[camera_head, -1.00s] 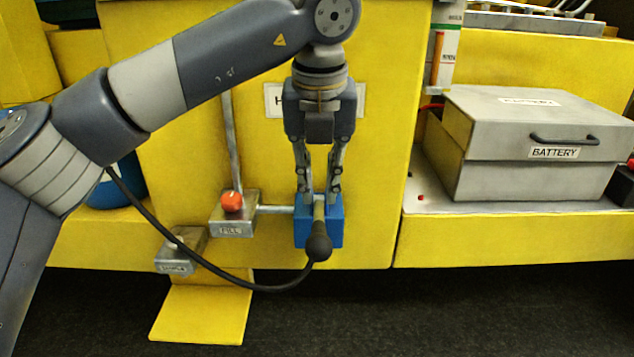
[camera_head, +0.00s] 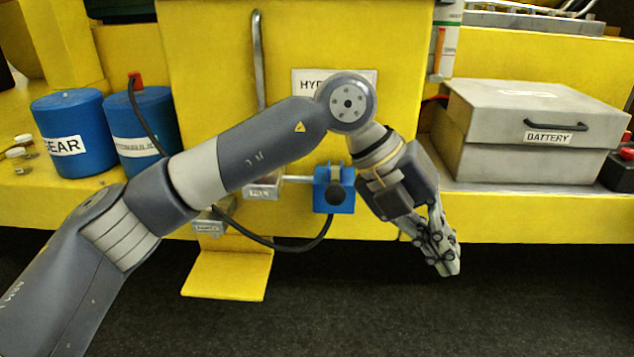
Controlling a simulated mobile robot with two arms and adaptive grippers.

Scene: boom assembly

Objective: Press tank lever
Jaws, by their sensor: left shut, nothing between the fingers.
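The tank lever shows as a black ball knob (camera_head: 335,194) in front of a blue block (camera_head: 347,176), low on the front of the yellow hydraulic tank (camera_head: 210,60). Its shaft is mostly hidden behind the knob, which points toward me. My left gripper (camera_head: 449,266) is shut and empty. It hangs to the right of and below the knob, apart from it, tilted down to the right over the dark floor. My left forearm crosses in front of the tank and partly covers its label and the fill fitting. My right gripper does not show.
A grey battery box (camera_head: 480,150) stands on the yellow ledge at right. Blue canisters (camera_head: 75,165) stand at left. A black hose (camera_head: 285,246) loops below the blue block. A yellow step (camera_head: 227,276) juts out below the tank. The floor in front is clear.

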